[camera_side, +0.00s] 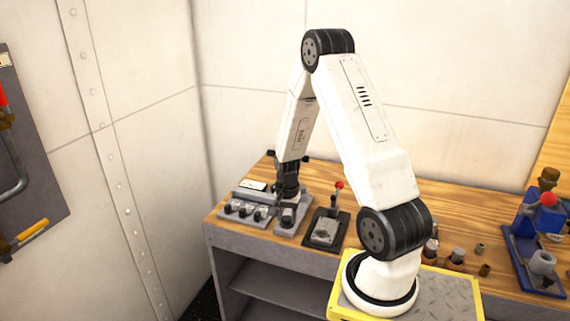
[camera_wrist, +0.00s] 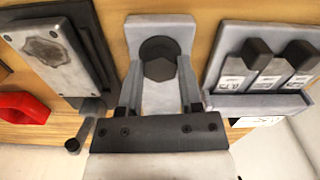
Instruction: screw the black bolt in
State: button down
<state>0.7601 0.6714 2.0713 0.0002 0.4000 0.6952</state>
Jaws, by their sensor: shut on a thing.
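The black bolt (camera_wrist: 160,69) shows its hex head in the wrist view, with a dark round part just behind it. It is in front of a grey block (camera_wrist: 146,27) that stands on the wooden bench. My gripper (camera_wrist: 159,62) has one finger on each side of the bolt and is shut on it. In the side view my gripper (camera_side: 287,192) points down over the grey block (camera_side: 289,224). The bolt is hidden there by my gripper. How deep the bolt sits in the block cannot be told.
A grey rack (camera_wrist: 258,104) with several black-topped pieces stands close on the right in the wrist view. A black-based fixture (camera_side: 325,229) with a red-knobbed lever (camera_side: 338,186) stands close on the other side. Loose cylindrical parts (camera_side: 457,255) and a blue vise (camera_side: 524,240) are further right.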

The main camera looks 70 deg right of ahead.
jog(key=m, duration=0.7)
jog(key=shift+w+d+r, duration=0.1)
jog(key=shift+d+r, duration=0.05)
jog(key=m, duration=0.6)
jog(key=shift+m, duration=0.4)
jog(key=m, duration=1.2)
jog(key=shift+m, duration=0.3)
jog(key=shift+c, duration=1.3)
grip_release()
